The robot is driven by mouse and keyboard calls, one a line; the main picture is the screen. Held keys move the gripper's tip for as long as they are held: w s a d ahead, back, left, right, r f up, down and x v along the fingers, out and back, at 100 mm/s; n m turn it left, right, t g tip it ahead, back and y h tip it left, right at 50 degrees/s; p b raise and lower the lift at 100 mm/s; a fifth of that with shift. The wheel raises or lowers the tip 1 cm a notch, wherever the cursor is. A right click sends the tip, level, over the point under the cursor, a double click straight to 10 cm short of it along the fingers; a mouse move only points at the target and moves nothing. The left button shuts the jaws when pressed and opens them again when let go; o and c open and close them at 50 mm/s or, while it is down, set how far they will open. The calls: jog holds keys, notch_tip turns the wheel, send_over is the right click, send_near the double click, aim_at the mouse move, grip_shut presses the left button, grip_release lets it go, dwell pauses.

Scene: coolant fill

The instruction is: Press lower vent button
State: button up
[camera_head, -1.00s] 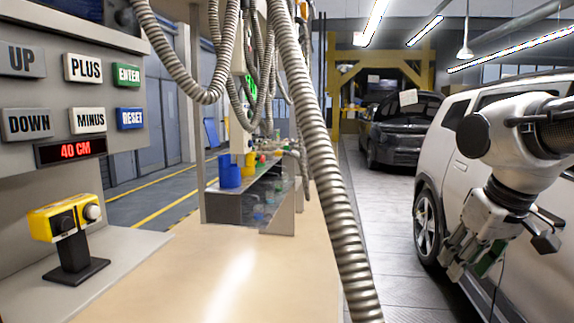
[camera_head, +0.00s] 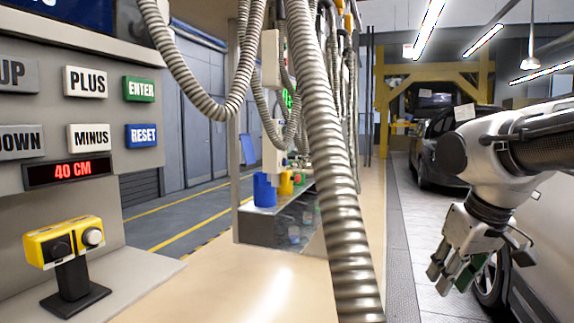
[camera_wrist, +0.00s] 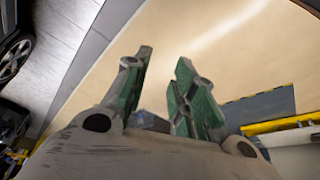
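A grey panel at the left of the head view bears the buttons. The grey UP button (camera_head: 14,75) and grey DOWN button (camera_head: 20,142) are partly cut off by the left edge. The white PLUS button (camera_head: 86,81) and MINUS button (camera_head: 90,137) stand beside the green ENTER button (camera_head: 139,89) and blue RESET button (camera_head: 141,135). A red display (camera_head: 67,172) below reads 40 CM. No button is labelled as a vent button. My gripper (camera_head: 452,281) is far right of the panel, touching nothing. In the wrist view its green-padded fingers (camera_wrist: 166,57) are apart and empty.
A yellow box (camera_head: 64,242) with two round knobs stands on a black stand below the panel. Ribbed hoses (camera_head: 335,180) hang between the panel and my arm. A blue cup (camera_head: 264,190) stands on a bench beyond. A car (camera_head: 545,235) is close behind my gripper.

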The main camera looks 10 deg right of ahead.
grip_shut()
dwell(1.0)
